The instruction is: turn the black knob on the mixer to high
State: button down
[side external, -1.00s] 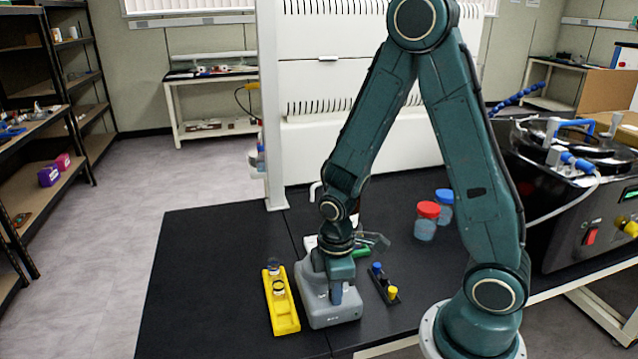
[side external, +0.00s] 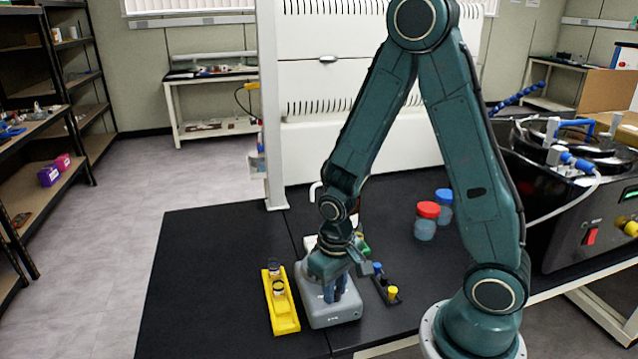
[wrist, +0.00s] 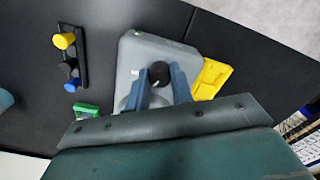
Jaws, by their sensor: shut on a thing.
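The mixer (side external: 330,312) is a grey box on the black bench, in front of my arm in the side view. It also shows in the wrist view (wrist: 150,48), seen from above. The black knob (wrist: 159,72) sits on its top, with a small pale mark on its near side. My gripper (wrist: 160,80) is shut on the black knob, with a blue finger on each side of it. In the side view my gripper (side external: 335,290) points down onto the mixer's top, and the knob is hidden behind the fingers there.
A yellow rack (side external: 283,309) with vials stands close to the mixer's left. A small black rack (side external: 383,290) with blue, black and yellow caps stands to its right. Red-lidded (side external: 427,222) and blue-lidded (side external: 444,208) jars stand farther back. The bench's left part is clear.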

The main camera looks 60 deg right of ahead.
jog(key=m, duration=0.6)
jog(key=shift+m, duration=0.3)
dwell(0.4)
jog(key=c, duration=1.2)
grip_release()
jog(key=shift+r, duration=0.15)
notch_tip(320, 180, up, 14)
jog(key=shift+f, duration=0.2)
jog(key=shift+r, duration=0.1)
